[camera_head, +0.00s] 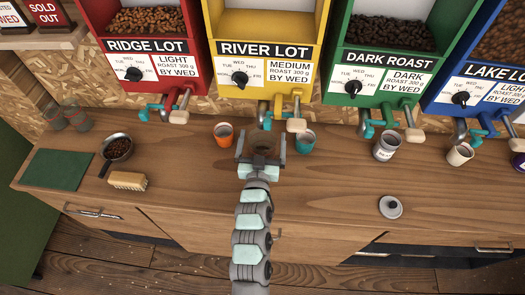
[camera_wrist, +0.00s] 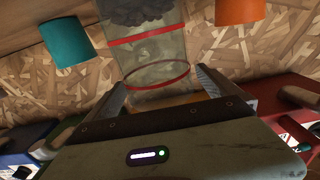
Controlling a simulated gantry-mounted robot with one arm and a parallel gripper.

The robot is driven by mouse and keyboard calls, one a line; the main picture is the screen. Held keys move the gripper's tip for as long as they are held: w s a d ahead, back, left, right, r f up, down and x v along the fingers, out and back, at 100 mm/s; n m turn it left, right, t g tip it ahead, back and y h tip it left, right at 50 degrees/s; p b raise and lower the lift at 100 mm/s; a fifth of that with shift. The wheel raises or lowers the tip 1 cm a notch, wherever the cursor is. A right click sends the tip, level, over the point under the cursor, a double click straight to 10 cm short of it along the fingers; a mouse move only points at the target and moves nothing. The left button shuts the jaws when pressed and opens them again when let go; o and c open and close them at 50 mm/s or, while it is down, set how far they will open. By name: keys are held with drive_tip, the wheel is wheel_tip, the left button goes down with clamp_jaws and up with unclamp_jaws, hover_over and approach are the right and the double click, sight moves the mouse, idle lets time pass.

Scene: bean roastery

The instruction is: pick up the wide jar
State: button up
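A clear jar with red bands (camera_wrist: 148,52), seemingly the wide jar, shows dark contents at its far end in the wrist view. In the head view the jar (camera_head: 263,140) stands at the back of the counter below the yellow dispenser, partly hidden by my gripper. My gripper (camera_head: 262,146) is open, with one finger on each side of the jar. In the wrist view my gripper's fingers (camera_wrist: 160,84) point toward the jar near its red-ringed rim. I cannot tell whether either finger touches it.
An orange cup (camera_head: 223,134) stands close left of the jar and a teal cup (camera_head: 305,141) close right. Dispenser taps (camera_head: 296,123) hang just behind. A labelled grey jar (camera_head: 385,147) and a lid (camera_head: 392,207) are farther right.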

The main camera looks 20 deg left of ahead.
drive_tip(key=c, duration=2.1)
